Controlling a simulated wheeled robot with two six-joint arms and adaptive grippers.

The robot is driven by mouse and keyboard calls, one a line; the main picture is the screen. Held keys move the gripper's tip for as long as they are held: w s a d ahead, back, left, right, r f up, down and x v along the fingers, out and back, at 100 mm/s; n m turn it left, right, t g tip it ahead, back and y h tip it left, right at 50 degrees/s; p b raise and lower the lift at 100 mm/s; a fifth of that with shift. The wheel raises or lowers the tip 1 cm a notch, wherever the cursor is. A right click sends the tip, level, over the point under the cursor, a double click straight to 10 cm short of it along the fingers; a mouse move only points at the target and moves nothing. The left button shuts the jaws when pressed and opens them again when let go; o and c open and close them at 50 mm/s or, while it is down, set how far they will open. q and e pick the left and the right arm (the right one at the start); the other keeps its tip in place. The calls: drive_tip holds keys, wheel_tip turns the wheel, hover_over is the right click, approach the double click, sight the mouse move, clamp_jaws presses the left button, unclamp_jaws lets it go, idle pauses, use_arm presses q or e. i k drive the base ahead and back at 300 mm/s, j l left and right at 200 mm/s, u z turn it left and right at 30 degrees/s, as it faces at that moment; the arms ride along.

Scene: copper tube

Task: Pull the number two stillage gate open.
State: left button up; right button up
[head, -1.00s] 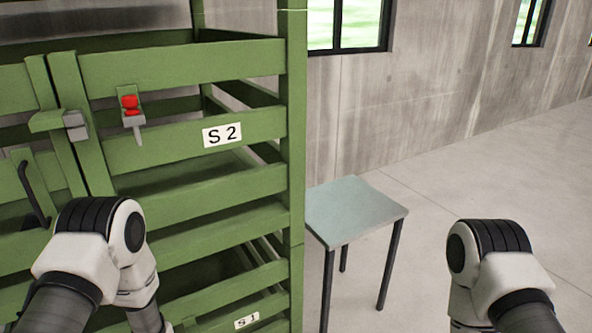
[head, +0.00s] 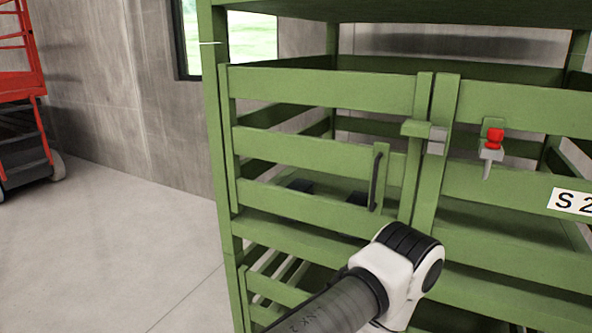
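The number two stillage (head: 213,150) is a green slatted frame marked by the "S 2" label (head: 572,201) at the right edge. Its gate (head: 300,90) is the left slatted panel and looks closed, in line with the front. A black upright handle (head: 376,182) sits on the gate's right part. A green latch bar with a grey block (head: 436,140) spans the gate's edge post and the neighbouring post. A red piece (head: 495,139) with a grey pin is on a bracket to the right. My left arm crosses the lower middle, below the handle; its gripper is not visible. My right gripper is out of view.
Dark objects (head: 357,199) lie inside the stillage behind the gate. A lower green level (head: 262,297) shows beneath. The floor (head: 130,240) left of the stillage is clear. A red wheeled lift (head: 25,85) stands at the far left by the concrete wall.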

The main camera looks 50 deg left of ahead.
sight(380, 165)
drive_tip(key=u, duration=1.65)
